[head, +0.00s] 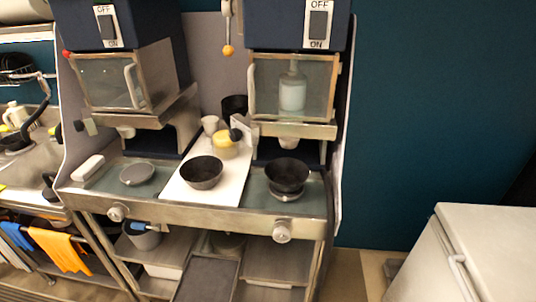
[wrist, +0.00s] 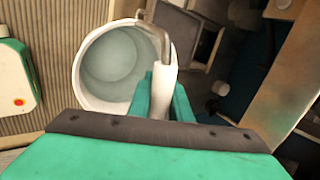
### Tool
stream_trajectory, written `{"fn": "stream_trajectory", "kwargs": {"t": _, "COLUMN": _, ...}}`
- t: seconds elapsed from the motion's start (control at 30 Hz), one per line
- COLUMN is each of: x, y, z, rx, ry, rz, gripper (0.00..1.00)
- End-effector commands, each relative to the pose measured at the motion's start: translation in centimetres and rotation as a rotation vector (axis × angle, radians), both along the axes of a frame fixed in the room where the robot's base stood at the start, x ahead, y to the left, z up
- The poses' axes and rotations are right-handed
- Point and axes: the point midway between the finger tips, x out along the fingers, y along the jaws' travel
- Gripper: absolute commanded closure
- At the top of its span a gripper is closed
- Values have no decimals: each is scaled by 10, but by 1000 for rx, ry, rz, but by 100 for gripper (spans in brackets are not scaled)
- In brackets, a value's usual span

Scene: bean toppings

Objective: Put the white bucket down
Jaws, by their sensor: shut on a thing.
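The white bucket (wrist: 87,91) shows in the wrist view, seen from above, its round mouth open and its grey inside looking empty. A bent metal handle (wrist: 152,29) with a pale grip joins its right side. My gripper (wrist: 165,90) has its green fingers on either side of the pale grip, shut on it, with the bucket to the left of the fingers. The bucket's underside is hidden, so I cannot tell whether it touches anything. Neither my gripper nor this bucket shows in the head view.
In the head view, a two-station counter (head: 193,207) holds dark bowls (head: 202,174) and a white board (head: 226,190). A grey bucket (head: 143,238) stands on the shelf below. A white chest (head: 480,250) stands at right. In the wrist view, a white-green device (wrist: 15,80) is at left.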

Motion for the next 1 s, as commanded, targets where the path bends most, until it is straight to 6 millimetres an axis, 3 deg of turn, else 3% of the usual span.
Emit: {"fn": "stream_trajectory", "kwargs": {"t": 1.0, "x": 56, "y": -116, "z": -107, "rx": 4, "ry": -6, "rz": 810, "gripper": 100}}
